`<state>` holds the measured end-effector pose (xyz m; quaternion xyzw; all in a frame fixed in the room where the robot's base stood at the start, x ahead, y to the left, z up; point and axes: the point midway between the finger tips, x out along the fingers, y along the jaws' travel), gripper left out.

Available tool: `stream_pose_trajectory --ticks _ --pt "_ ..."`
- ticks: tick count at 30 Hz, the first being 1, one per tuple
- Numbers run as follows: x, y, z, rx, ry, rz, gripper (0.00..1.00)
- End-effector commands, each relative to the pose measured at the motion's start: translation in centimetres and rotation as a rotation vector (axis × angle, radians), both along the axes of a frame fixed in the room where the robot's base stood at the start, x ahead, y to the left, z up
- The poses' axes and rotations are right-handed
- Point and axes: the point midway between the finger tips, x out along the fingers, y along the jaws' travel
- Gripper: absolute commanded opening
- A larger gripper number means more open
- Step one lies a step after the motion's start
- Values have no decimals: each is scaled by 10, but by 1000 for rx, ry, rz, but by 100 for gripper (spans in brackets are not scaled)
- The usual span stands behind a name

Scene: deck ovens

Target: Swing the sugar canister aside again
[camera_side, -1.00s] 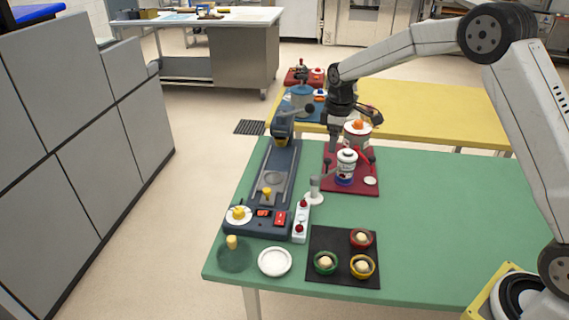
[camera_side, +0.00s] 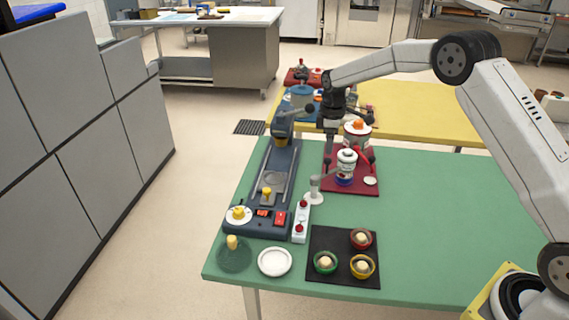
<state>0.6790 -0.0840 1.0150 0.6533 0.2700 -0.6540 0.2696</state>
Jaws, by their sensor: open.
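A white canister with a label and a blue base (camera_side: 346,168) stands upright at the dark red board (camera_side: 362,190). A grey post on a round white foot (camera_side: 314,197) has an arm reaching toward this canister; I cannot tell if they join. A second, red and white canister with an orange knob (camera_side: 358,131) stands behind it. I cannot read which one is sugar. My gripper (camera_side: 329,150) points down just left of both canisters, above the board's left edge. It is open and holds nothing visible; its fingertips are small and hard to make out.
A dark blue machine (camera_side: 268,190) with a lever and red switch stands left. A small box with red buttons (camera_side: 300,222) is beside it. A black mat (camera_side: 330,245) carries three small bowls, near a white dish (camera_side: 275,261). The green table (camera_side: 440,220) is clear to the right.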

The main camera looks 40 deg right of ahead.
Motion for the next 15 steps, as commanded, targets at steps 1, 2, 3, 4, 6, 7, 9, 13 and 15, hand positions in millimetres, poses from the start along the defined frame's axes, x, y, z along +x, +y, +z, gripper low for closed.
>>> stream_pose_trajectory --ticks 1,2,3,4,6,7,9,13,15 --pt "-1 0 -7 1 2 0 70" --pt "0 0 -11 0 1 0 70" --pt "0 0 -16 1 2 0 70" --pt "-1 0 -20 0 3 0 70" --pt "0 0 -28 0 1 0 70" --pt "0 0 -32 0 1 0 70" --pt "0 0 -39 1 2 0 70" --pt "0 0 -49 0 0 0 70" --pt "0 0 -52 0 0 0 70"
